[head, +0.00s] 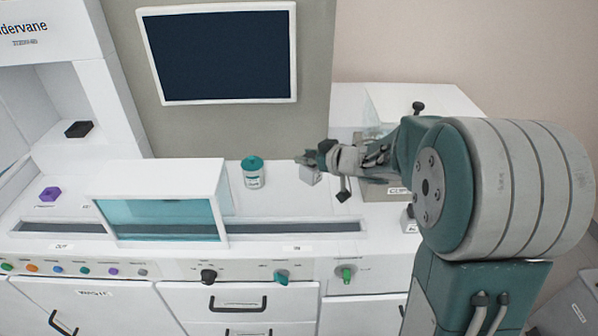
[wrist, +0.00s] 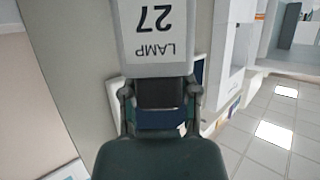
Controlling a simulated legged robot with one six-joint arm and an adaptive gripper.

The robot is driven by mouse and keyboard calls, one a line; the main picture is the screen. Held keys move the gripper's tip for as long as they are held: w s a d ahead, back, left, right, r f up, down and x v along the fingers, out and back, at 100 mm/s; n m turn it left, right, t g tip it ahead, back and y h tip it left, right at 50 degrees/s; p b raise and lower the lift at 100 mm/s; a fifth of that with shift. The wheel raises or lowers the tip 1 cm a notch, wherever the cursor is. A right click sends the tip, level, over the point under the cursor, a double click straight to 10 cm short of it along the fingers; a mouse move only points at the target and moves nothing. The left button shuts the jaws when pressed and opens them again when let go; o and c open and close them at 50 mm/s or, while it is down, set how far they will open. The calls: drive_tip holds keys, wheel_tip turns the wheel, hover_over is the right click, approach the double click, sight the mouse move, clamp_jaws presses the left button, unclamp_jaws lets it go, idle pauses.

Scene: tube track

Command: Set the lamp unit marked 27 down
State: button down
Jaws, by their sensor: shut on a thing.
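The lamp unit (wrist: 152,40) is a pale block with "LAMP 27" in dark print, upside down in the wrist view. My gripper (wrist: 160,95) is shut on its near end. In the head view my gripper (head: 318,158) is held out over the right part of the white bench. A small pale block at its tip, seemingly the lamp unit (head: 310,175), hangs above the bench top near the right end of the dark track. Its far end is cut off in the wrist view.
A teal-lidded jar (head: 253,172) stands left of my gripper. A white hood with a teal window (head: 160,212) covers part of the dark track (head: 290,227). A grey labelled box (head: 385,190) is at right. A monitor (head: 222,55) hangs behind. Knobs line the front panel.

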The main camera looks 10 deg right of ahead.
drive_tip(key=w+f, duration=0.6)
drive_tip(key=w, duration=0.1)
drive_tip(key=shift+a+f, duration=0.3)
drive_tip(key=shift+f, duration=1.6)
drive_tip(key=shift+f, duration=0.15)
drive_tip(key=shift+c, duration=1.8)
unclamp_jaws()
